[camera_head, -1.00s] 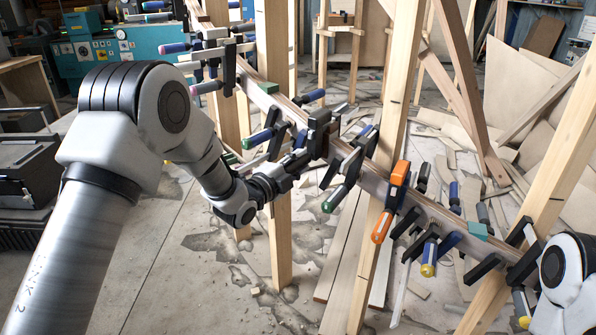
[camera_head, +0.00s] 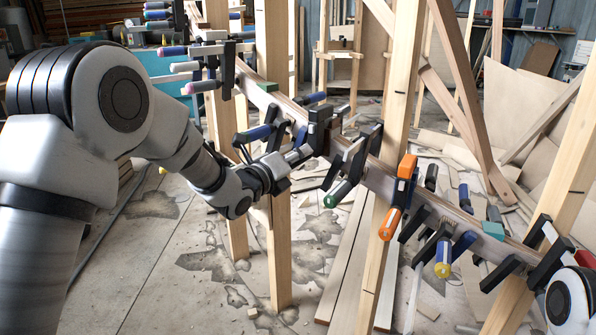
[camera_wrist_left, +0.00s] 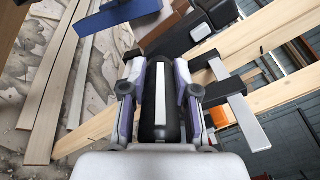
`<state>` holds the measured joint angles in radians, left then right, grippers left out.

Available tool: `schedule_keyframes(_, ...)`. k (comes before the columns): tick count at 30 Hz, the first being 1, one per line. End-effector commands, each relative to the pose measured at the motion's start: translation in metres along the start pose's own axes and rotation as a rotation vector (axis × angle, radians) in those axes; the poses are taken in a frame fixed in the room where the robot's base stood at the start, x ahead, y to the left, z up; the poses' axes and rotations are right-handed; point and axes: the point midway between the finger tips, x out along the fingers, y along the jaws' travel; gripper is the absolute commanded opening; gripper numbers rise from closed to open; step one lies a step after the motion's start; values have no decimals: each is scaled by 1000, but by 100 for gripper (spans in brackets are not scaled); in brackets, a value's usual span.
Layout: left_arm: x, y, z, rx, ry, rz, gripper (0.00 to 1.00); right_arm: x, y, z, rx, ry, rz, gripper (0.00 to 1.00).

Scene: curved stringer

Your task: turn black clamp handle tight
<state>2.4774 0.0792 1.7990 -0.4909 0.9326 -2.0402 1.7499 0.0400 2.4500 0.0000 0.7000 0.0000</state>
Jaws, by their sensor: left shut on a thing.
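My left gripper (camera_head: 287,164) is at the curved wooden stringer (camera_head: 385,183), left of the middle of the head view. In the left wrist view, the left gripper (camera_wrist_left: 160,82) is shut with one finger on each side of a black clamp handle (camera_wrist_left: 149,120). A pale bar lies along the middle of the handle. The dark clamp (camera_head: 319,128) at the fingertips sits on the stringer; its handle is mostly hidden by the gripper in the head view. Part of my right arm shows at the lower right, but its gripper is out of view.
Close by on the stringer are a blue-handled clamp (camera_head: 254,133), a green-handled clamp (camera_head: 337,193) and an orange clamp (camera_head: 398,197). Several more clamps line it. Upright wooden posts (camera_head: 396,120) stand along it. Boards and scraps lie on the floor.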

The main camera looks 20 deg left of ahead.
Motion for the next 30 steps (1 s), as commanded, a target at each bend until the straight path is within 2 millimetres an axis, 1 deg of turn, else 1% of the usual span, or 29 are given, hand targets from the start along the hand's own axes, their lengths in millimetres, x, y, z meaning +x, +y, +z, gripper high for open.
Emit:
schedule_keyframes(1, 0, 5, -5, 42, -1, -2, 0, 14, 0, 0, 0, 0, 0, 40)
schedule_keyframes(8, 0, 5, -6, 261, -1, -1, 0, 48, 0, 0, 0, 0, 0, 40)
schedule_keyframes(18, 0, 5, -6, 576, -1, -2, 0, 104, 1, 0, 0, 0, 0, 40)
schedule_keyframes(24, 0, 3, -6, 724, 0, -2, 0, 130, 1, 0, 0, 0, 0, 40)
schedule_keyframes(30, 0, 1, -4, 821, 1, -1, 0, 145, 1, 0, 0, 0, 0, 40)
